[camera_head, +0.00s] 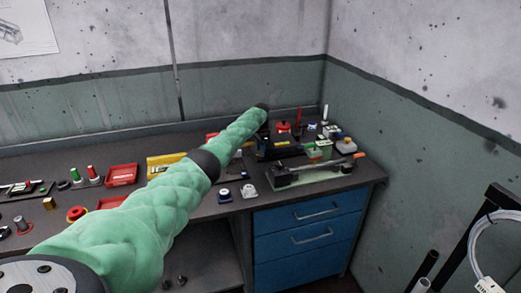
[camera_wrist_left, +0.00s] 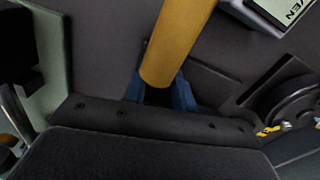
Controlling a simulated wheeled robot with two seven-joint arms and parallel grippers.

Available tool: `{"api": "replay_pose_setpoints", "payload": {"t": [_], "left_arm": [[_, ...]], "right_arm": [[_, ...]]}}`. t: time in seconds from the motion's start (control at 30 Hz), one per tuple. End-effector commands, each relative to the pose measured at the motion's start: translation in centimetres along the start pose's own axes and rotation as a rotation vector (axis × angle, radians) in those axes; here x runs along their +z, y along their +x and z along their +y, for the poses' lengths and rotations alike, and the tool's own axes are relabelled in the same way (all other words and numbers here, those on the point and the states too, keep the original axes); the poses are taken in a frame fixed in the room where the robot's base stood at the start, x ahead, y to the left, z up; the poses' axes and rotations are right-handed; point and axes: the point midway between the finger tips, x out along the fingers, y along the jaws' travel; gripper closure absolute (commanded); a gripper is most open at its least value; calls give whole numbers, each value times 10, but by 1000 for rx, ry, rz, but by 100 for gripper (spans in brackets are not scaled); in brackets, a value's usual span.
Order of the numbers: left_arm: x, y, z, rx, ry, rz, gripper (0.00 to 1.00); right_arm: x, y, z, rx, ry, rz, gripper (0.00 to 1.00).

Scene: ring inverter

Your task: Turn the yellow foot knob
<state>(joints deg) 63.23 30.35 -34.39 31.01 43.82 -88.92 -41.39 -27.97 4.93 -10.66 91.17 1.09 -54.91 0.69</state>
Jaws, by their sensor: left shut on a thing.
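In the left wrist view a plain yellow cylinder, which looks like the yellow foot knob (camera_wrist_left: 175,45), runs down from the top edge to my left gripper (camera_wrist_left: 160,94). The gripper's blue fingertips stand on either side of its lower end, and the gripper is shut on it. The end of the cylinder past the top edge is out of frame. In the head view my green left arm reaches across the bench to the tools near the back right. Its fingers and the knob cannot be made out there. My right gripper is in neither view.
The dark bench (camera_head: 235,205) is crowded. A red tray (camera_head: 122,174) and small coloured parts lie left of the arm. A metal device with an orange tip (camera_head: 312,173) lies at the right end, above blue drawers (camera_head: 312,236). The wall closes off the back.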

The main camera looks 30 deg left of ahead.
Motion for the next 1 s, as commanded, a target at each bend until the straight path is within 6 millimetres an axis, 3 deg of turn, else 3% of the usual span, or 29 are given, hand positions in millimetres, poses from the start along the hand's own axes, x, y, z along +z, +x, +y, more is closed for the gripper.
{"api": "replay_pose_setpoints", "payload": {"t": [0.47, 0.5, 0.6, 1.0], "left_arm": [[-1, -2, -1, -3, -85, 3, 96], [-1, -3, -1, -3, -84, 3, 70], [-1, -2, -1, -2, -84, 3, 52], [-1, -8, -1, -2, -83, 2, 52]], "right_arm": [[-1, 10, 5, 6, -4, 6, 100], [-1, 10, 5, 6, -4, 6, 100], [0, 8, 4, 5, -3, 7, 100], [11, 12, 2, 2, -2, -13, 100]]}}
